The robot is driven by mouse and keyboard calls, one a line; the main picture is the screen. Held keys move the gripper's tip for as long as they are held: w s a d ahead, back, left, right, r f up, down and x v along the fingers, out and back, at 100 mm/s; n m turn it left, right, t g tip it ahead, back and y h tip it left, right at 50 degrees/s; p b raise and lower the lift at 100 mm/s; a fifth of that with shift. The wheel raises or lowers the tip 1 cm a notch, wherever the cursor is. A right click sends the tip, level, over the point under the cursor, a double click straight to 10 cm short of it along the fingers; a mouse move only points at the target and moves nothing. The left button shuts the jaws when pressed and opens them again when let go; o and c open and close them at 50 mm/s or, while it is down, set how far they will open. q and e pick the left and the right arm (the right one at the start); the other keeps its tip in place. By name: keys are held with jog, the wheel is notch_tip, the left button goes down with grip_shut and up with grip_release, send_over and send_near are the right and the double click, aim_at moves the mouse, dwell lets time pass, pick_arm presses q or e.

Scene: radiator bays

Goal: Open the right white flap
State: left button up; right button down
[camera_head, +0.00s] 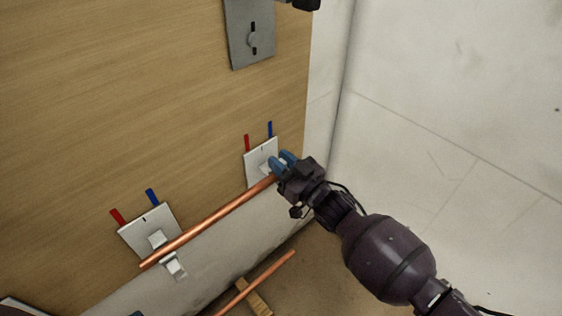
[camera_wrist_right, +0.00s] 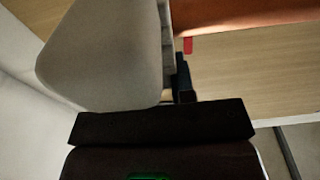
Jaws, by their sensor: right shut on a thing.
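The right white flap (camera_head: 260,153) is a small white plate on the wooden wall, with a red and a blue tab above it and a small handle at its lower part. My right gripper (camera_head: 282,163) has blue fingertips at the lower right of this plate and is shut on its handle, which the fingers mostly hide. The plate appears to lie flat against the wall. In the right wrist view the fingers (camera_wrist_right: 183,80) show small and dark, and the flap cannot be made out clearly.
A similar white flap (camera_head: 150,233) is at the lower left. A copper pipe (camera_head: 215,215) runs just below both flaps, over a pale rounded radiator body (camera_head: 220,245). A grey plate (camera_head: 250,32) is higher up. A white wall (camera_head: 450,110) stands to the right.

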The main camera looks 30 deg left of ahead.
jog(key=y, duration=0.1)
jog(key=d+t+y, duration=0.1)
jog(key=shift+s+f+y+b, duration=0.1)
jog(key=shift+s+y+b, duration=0.1)
jog(key=shift+y+b, duration=0.15)
jog(key=shift+s+d+t+y, duration=0.1)
jog(key=shift+d+t+y, duration=0.15)
jog(key=shift+y, duration=0.45)
jog(key=shift+s+d+t+y, duration=0.1)
jog(key=shift+d+t+y, duration=0.15)
jog(key=shift+y, duration=0.4)
jog(key=c, duration=1)
grip_release()
jog(key=shift+o, duration=0.2)
jog(key=p+v, duration=0.1)
jog(key=v, duration=0.9)
jog(key=shift+d+f, duration=0.3)
jog(key=shift+s, duration=0.1)
